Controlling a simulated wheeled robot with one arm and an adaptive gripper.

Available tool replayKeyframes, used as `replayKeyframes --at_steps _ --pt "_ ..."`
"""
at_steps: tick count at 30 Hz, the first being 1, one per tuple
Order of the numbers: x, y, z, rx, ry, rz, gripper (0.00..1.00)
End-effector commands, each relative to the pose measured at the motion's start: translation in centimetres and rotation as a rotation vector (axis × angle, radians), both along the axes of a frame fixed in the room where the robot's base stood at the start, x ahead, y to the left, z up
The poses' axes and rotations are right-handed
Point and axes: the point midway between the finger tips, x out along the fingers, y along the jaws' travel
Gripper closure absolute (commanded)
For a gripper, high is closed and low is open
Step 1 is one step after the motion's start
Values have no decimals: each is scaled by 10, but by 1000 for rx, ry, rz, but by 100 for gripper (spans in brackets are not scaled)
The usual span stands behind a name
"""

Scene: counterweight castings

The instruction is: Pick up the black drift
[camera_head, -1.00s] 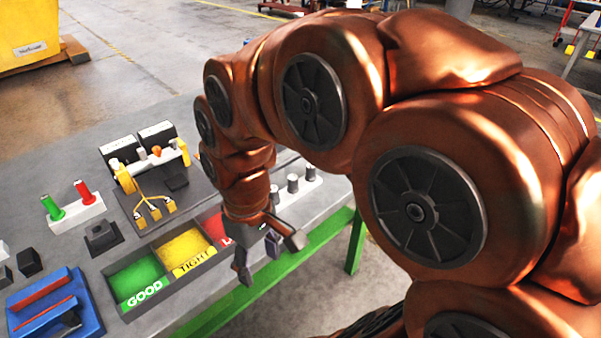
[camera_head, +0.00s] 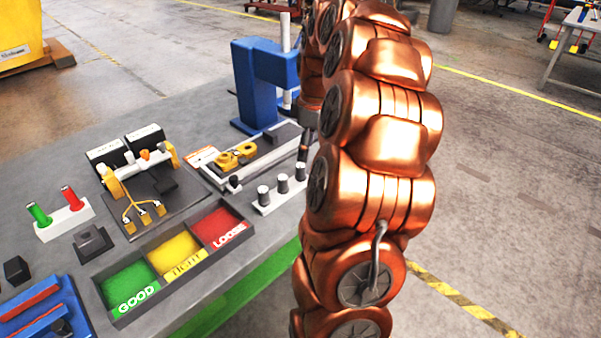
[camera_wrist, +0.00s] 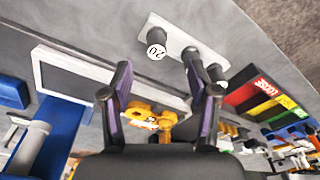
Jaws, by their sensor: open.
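A white rack (camera_head: 268,208) near the table's right edge holds three short upright dark pegs with pale tops: left (camera_head: 263,195), middle (camera_head: 282,184) and right (camera_head: 300,172). I cannot tell which, if any, is the black drift. In the wrist view, the rack (camera_wrist: 175,33) lies beyond my fingertips; one peg (camera_wrist: 156,48) has a pale end marked "20", and the others are partly covered by a finger. My gripper (camera_wrist: 157,68) is open and empty, apart from the pegs. In the head view my arm hides most of it; a dark finger shows above the rack.
A blue press (camera_head: 250,85) stands behind the rack. A grey-and-white fixture with yellow parts (camera_head: 235,155) lies beside it. The three-bin tray (camera_head: 185,283) marked GOOD, TIGHT and LOOSE sits at the front edge. A red-and-green plug holder (camera_head: 65,220) is at left.

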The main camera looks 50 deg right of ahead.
Motion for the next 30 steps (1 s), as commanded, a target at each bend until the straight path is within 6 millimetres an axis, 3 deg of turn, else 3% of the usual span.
replayKeyframes --at_steps 16,24,30 --pt "6 1 -37 3 5 1 39" --pt "13 4 -70 3 4 1 39" --pt "14 3 -76 0 0 1 39"
